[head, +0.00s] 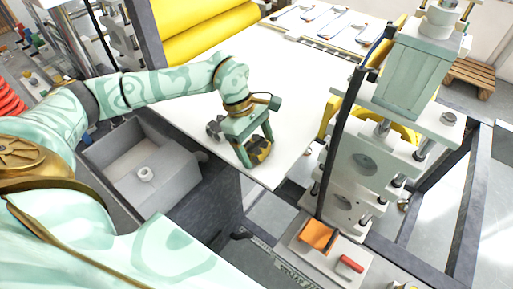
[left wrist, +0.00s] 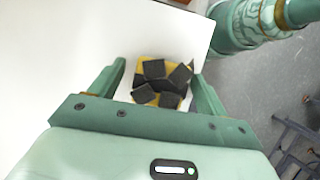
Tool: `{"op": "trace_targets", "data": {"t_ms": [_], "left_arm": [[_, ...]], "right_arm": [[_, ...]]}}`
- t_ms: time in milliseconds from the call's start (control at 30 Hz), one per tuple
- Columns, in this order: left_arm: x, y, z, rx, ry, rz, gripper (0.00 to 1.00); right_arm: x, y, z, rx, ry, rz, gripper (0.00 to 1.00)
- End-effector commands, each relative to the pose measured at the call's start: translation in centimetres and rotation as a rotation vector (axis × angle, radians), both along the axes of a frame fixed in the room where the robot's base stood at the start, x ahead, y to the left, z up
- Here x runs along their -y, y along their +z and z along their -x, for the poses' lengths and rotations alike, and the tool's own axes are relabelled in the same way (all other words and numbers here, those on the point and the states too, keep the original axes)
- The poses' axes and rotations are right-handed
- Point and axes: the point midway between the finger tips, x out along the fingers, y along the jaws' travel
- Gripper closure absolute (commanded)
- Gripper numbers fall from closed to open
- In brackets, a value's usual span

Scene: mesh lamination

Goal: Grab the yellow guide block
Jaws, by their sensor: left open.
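The yellow guide block (head: 262,153) lies near the front corner of the white table top. In the left wrist view, the yellow guide block (left wrist: 147,70) carries several dark, angular pads that cover most of its top. My left gripper (head: 256,149) is open and points down over it, partly hiding it in the head view. In the left wrist view, the block shows between the two spread fingers of my left gripper (left wrist: 158,75), with a gap visible on the left side. Whether the fingertips touch it cannot be told. My right gripper is not in view.
A small dark grey object (head: 213,129) sits on the white table top (head: 185,110), left of the gripper. A grey bin (head: 165,185) stands at lower left. A tall press unit (head: 365,165) rises right of the table. Yellow rollers (head: 205,30) are at the back.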

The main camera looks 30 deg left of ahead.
Motion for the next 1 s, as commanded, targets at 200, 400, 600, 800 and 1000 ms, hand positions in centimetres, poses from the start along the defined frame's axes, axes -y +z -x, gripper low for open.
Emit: {"op": "trace_targets", "data": {"t_ms": [200, 400, 600, 800, 1000], "left_arm": [[0.0, 0.1, 0.0, 0.0, 0.0, 0.0, 0.57], [0.0, 0.1, 0.0, 0.0, 0.0, 0.0, 0.75], [0.0, 0.3, 0.0, 0.001, 0.0, 0.0, 0.75], [0.0, 2.4, -0.1, 0.003, -0.001, 0.001, 0.75], [-0.5, 6.8, 3.0, 0.003, -0.003, -0.003, 0.75]], "right_arm": [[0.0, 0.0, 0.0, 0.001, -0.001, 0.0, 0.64], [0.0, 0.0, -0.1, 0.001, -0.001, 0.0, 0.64], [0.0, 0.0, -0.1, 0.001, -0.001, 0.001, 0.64], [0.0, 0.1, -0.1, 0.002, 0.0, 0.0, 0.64], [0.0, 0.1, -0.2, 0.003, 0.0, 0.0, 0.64]]}}
